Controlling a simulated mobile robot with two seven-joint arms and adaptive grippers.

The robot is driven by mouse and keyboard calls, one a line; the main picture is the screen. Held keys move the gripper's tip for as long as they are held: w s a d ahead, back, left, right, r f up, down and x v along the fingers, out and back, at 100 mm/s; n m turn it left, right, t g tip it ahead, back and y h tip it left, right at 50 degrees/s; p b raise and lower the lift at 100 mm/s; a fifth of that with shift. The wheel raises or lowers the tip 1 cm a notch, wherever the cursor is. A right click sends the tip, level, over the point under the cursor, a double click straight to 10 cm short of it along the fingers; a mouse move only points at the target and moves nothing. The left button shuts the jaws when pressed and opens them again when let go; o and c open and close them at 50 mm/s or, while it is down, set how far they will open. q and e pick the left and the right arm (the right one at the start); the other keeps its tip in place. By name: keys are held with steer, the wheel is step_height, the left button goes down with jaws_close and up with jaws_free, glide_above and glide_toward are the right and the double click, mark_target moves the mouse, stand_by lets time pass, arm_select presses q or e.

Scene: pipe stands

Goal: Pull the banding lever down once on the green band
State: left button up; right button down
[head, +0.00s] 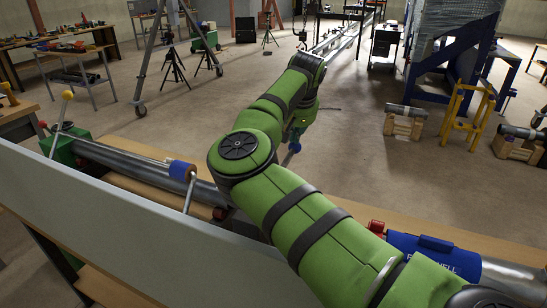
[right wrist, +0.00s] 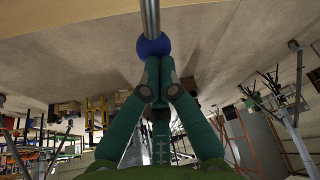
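A steel pipe (head: 135,165) lies along a bench. Near its left end is a green block (head: 62,147) with a grey lever topped by a yellow knob (head: 67,95), tilted slightly right. Another grey lever has a blue ball knob (head: 295,147); my right arm hides its base and any band below it. My right gripper (head: 299,125) is at that knob, mostly behind my arm. In the right wrist view its fingers (right wrist: 158,62) meet at the tips, against or just in front of the blue knob (right wrist: 153,45); nothing shows between them. My left gripper is not seen.
A blue collar (head: 181,170) with a grey rod sits on the pipe. A pale panel (head: 110,235) runs along the near side. Open floor lies beyond the bench.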

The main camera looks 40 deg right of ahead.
step_height(320, 180, up, 9)
steer(key=p, duration=0.6)
steer(key=shift+r, duration=0.2)
stand_by(0.5)
step_height(320, 180, up, 12)
steer(key=a+p, duration=0.1)
steer(key=p, duration=0.7)
steer(key=shift+s+a, duration=0.4)
steer(key=shift+s, duration=0.05)
stand_by(0.6)
